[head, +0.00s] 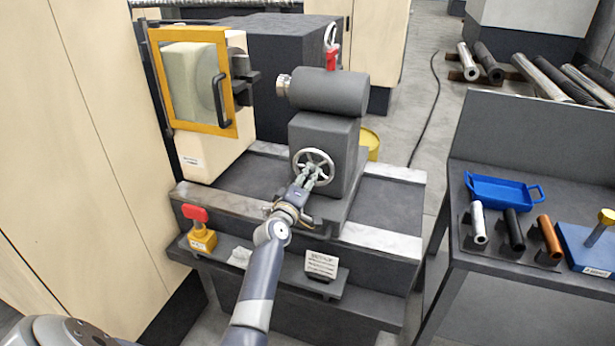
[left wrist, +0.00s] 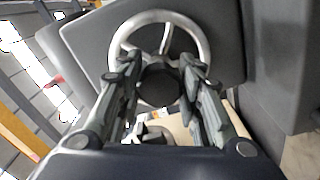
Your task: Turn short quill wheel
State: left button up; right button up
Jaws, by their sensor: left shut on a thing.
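The quill wheel (head: 301,157) is a small silver handwheel with spokes on the front of the dark grey tailstock (head: 325,133). My left gripper (head: 311,178) is at the lower part of the wheel, with its arm rising from below. In the left wrist view the wheel (left wrist: 163,17) fills the top middle, and the two fingers of my left gripper (left wrist: 158,75) lie on either side of its dark round hub (left wrist: 158,86). The gripper is shut on the hub. The fingers partly hide the wheel's rim. My right gripper is not in view.
A yellow-framed guard door (head: 233,131) stands to the left of the tailstock. A red-topped yellow block (head: 202,238) and a small sign (head: 322,265) sit on the front ledge. A bench with a blue tray (head: 497,204) and several short rods stands at the right.

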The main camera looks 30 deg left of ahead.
pick_arm(q)
jog(key=n+p, duration=0.1)
jog(key=n, duration=0.5)
jog(key=shift+r+n, duration=0.1)
jog(key=shift+n, duration=0.2)
dwell(0.4)
jog(key=o, duration=1.1)
jog(key=shift+s, duration=0.1)
jog(key=v, duration=1.1)
jog(key=shift+s, duration=0.4)
